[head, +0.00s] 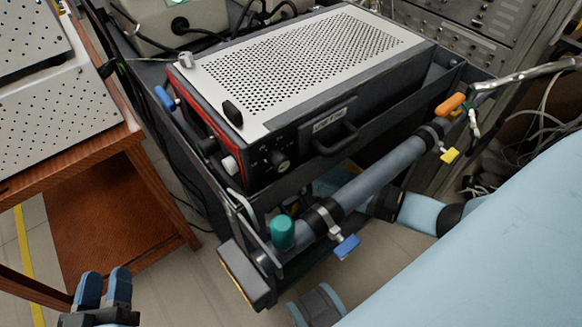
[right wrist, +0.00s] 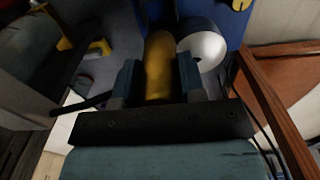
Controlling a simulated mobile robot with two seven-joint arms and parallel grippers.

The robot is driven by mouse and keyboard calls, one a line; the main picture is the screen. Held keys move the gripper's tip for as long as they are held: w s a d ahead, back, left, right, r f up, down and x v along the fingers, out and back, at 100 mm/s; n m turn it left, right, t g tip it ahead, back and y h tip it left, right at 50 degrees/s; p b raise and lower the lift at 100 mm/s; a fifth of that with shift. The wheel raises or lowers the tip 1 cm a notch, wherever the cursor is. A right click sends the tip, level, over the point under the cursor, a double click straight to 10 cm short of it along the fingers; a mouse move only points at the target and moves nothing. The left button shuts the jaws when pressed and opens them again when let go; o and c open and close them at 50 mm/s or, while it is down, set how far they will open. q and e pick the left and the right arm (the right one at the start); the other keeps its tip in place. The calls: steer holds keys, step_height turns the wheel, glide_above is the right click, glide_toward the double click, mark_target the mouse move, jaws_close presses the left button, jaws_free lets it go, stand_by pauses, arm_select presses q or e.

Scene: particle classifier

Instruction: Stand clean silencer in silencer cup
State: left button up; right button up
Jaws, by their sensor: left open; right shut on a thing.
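My right gripper (right wrist: 159,78) is shut on a yellow-brown cylinder (right wrist: 160,55) in the right wrist view, which looks like the silencer. The cylinder points away from the palm between the two blue fingers. A white round thing (right wrist: 204,48) with a dark spot in its face is just right of it; I cannot tell whether this is the silencer cup. In the head view a teal cylinder (head: 282,233) stands at the front of the cart. My left gripper (head: 103,287) is open and empty at the bottom left, away from these things. The right fingers are hidden in the head view.
A perforated-top instrument (head: 300,65) sits on the dark cart. A grey pipe (head: 385,167) with blue and yellow handles crosses the cart's front. A wooden table (head: 110,148) stands at left. My pale-blue right arm fills the lower right. Floor shows between table and cart.

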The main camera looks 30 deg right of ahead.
step_height(320, 180, down, 4)
steer(key=shift+s+f+b, duration=0.1)
steer(key=shift+b, duration=0.7)
arm_select(q)
steer(key=shift+s+d+f+h+b, duration=0.1)
steer(key=shift+d+f+h+b, duration=0.15)
steer(key=shift+d+h+b, duration=0.6)
arm_select(e)
steer(key=shift+f, duration=2.35)
arm_select(q)
steer(key=shift+a, duration=0.25)
arm_select(e)
steer(key=shift+f, duration=0.1)
steer(key=o, duration=1)
step_height(320, 180, up, 7)
steer(key=p, duration=0.2)
steer(key=shift+p, duration=0.4)
step_height(320, 180, up, 4)
steer(key=shift+r+p, duration=0.1)
steer(key=shift+p, duration=0.7)
arm_select(q)
steer(key=shift+a+f+g+y, duration=0.4)
steer(key=shift+a+f+y, duration=0.2)
steer(key=shift+a+y, duration=0.35)
arm_select(e)
steer(key=shift+r, duration=0.5)
